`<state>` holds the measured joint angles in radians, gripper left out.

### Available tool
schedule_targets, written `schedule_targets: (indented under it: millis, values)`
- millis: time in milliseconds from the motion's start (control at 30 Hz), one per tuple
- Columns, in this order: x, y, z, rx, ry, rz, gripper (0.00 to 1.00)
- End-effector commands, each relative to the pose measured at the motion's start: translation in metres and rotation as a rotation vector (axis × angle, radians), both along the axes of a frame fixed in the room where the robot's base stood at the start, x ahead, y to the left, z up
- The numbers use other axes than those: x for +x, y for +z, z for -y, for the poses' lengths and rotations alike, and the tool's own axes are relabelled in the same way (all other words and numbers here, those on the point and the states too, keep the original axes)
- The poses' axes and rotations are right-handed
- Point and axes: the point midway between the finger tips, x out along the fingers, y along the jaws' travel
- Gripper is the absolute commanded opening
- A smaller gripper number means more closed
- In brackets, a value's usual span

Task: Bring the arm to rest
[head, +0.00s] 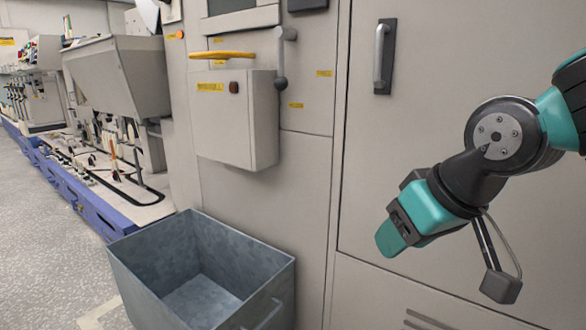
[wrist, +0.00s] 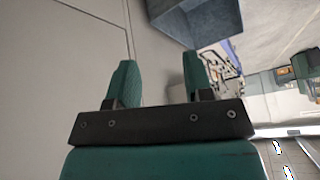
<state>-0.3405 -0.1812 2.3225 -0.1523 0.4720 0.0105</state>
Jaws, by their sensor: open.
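My gripper (head: 391,238) hangs at the right of the head view, in front of the large beige cabinet door, pointing down and to the left. In the wrist view my gripper (wrist: 160,82) shows two teal fingers standing apart with nothing between them. It is open and empty. My arm is bent, coming in from the right edge of the head view. The fingers appear clear of the cabinet and the bin.
An empty grey metal bin (head: 150,245) stands on the floor, left of my gripper; it also shows in the wrist view (wrist: 200,20). The beige cabinet (head: 420,130) has a black-and-silver handle (head: 384,56). A control box (head: 235,118) juts out. Speckled floor (head: 45,240) is free at left.

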Motion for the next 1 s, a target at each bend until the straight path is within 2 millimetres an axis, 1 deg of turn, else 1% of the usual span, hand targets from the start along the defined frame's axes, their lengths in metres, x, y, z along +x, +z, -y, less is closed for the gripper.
schedule_targets:
  millis: [33,67,100,167,200,267,300,467,567,667,700,767,800,967,1000]
  values:
    - [-0.028,-0.009,0.002,0.002,0.043,-0.078,0.47]
    - [-0.045,-0.015,0.002,0.002,0.070,-0.124,0.47]
    - [-0.066,-0.022,0.002,0.004,0.108,-0.182,0.47]
    - [-0.097,-0.030,0.003,0.007,0.163,-0.263,0.47]
    - [-0.117,-0.034,0.004,0.009,0.200,-0.314,0.47]
    - [-0.147,-0.039,0.004,0.012,0.256,-0.389,0.47]
    - [-0.142,-0.015,0.002,0.012,0.253,-0.379,0.47]
    - [-0.141,0.030,0.002,0.011,0.250,-0.376,0.47]
    - [-0.140,0.061,0.002,0.011,0.250,-0.375,0.47]
    - [-0.140,0.098,0.002,0.011,0.250,-0.374,0.47]
    - [-0.140,0.113,0.002,0.011,0.250,-0.374,0.47]
    - [-0.140,0.136,0.002,0.012,0.249,-0.374,0.47]
    - [-0.140,0.151,0.002,0.012,0.249,-0.374,0.47]
    - [-0.139,0.211,0.002,0.012,0.249,-0.374,0.47]
    - [-0.139,0.226,0.002,0.012,0.249,-0.374,0.47]
